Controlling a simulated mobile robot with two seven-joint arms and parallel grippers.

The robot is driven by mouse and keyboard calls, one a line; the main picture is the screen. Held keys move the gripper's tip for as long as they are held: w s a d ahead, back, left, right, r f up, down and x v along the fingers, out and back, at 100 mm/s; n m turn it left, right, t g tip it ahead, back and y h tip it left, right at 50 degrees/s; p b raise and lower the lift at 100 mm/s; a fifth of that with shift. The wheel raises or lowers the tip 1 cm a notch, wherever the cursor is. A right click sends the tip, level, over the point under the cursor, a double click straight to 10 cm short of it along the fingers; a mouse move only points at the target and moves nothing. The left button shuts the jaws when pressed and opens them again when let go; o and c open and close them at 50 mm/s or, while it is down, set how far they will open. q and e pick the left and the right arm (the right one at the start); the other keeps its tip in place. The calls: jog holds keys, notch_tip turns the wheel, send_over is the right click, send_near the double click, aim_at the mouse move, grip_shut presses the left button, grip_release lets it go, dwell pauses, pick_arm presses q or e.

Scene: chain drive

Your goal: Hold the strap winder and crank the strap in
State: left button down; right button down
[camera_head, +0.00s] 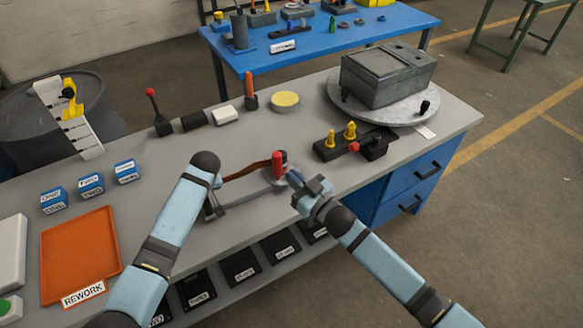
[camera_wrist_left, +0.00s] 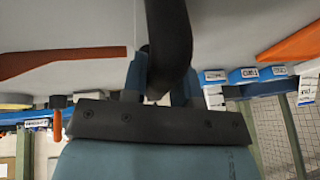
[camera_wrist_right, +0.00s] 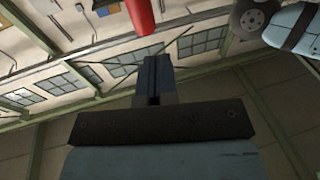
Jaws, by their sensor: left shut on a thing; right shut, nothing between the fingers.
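The strap winder (camera_head: 246,199) lies on the grey bench as a grey frame with a dark grip at its left end. A brown strap (camera_head: 247,171) runs beside it, and shows in the left wrist view (camera_wrist_left: 60,62). A red crank knob (camera_head: 279,164) stands upright at the winder's right end. My left gripper (camera_head: 214,188) is shut on the dark grip (camera_wrist_left: 168,40), which passes between its fingers. My right gripper (camera_head: 297,183) is shut and empty, just right of the red knob. In the right wrist view the knob (camera_wrist_right: 140,14) is beyond the closed fingertips, apart from them.
An orange tray (camera_head: 78,258) and several small blue boxes (camera_head: 91,186) are at the left. A black fixture with yellow knobs (camera_head: 328,152) stands to the right, before a grey box (camera_head: 388,78) on a round plate. A red-knobbed lever (camera_head: 160,118) is behind.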

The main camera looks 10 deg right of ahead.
jog(key=d+n+g+y, duration=0.4)
jog(key=d+y, duration=0.1)
jog(key=n+g, duration=0.2)
jog(key=g, duration=0.2)
send_near(280, 165)
jog(key=w+x, duration=0.1)
jog(key=x, duration=0.6)
jog(key=shift+y, duration=0.4)
jog(key=shift+f, duration=0.15)
jog(key=shift+s+a+m+t+h, duration=0.1)
jog(key=shift+a+m+t+h, duration=0.6)
jog(key=shift+m+t, duration=0.25)
jog(key=w+a+m+t+h, duration=0.6)
jog(key=w+a+h, duration=0.1)
jog(key=w, duration=0.5)
jog(key=shift+w+a+h, duration=0.3)
jog(key=shift+w+a, duration=0.1)
jog(key=shift+a, duration=0.5)
